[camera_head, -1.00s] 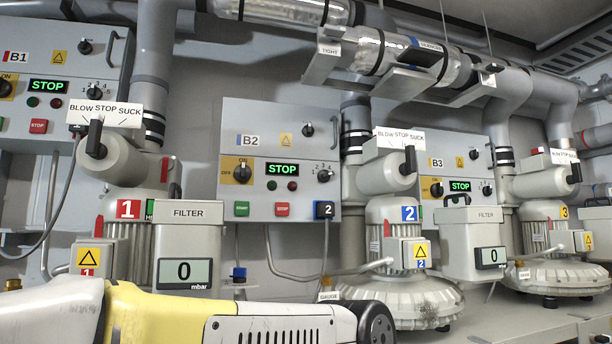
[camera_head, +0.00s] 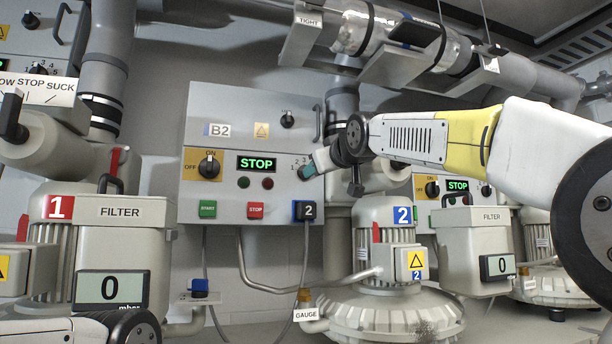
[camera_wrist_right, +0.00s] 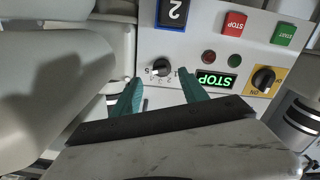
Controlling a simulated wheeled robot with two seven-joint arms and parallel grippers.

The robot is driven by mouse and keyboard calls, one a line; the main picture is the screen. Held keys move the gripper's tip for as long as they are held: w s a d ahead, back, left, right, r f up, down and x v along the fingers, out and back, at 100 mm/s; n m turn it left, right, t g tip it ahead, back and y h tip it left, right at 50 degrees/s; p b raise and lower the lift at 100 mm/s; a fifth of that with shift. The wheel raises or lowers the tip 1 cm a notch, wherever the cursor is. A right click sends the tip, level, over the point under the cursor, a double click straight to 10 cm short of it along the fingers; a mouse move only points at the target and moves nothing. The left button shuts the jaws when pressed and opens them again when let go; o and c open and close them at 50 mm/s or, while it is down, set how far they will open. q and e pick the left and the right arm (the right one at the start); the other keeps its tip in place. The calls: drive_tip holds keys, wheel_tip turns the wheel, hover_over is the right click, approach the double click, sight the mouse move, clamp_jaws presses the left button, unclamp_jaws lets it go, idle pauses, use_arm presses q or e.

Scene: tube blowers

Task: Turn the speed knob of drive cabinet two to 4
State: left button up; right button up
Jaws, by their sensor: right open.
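Drive cabinet two is the grey box marked B2 (camera_head: 225,104), with a lit green STOP display (camera_head: 257,163). Its speed knob (camera_wrist_right: 161,67) is black, with a number scale around it. The knob's pointer setting is too small to read. My right gripper (camera_head: 308,170) reaches in from the right, and its teal fingers largely cover the knob in the head view. In the right wrist view, the right gripper (camera_wrist_right: 160,76) is open, with one fingertip on either side of the knob. I cannot tell whether they touch it. My left gripper is not in view.
Blower 2 (camera_head: 385,285) stands below. Filter one (camera_head: 125,240) is at left.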

drive_tip(key=x, duration=0.5)
drive_tip(key=r+x, duration=0.1)
drive_tip(key=x, duration=0.2)
drive_tip(key=shift+w, duration=0.1)
clamp_jaws()
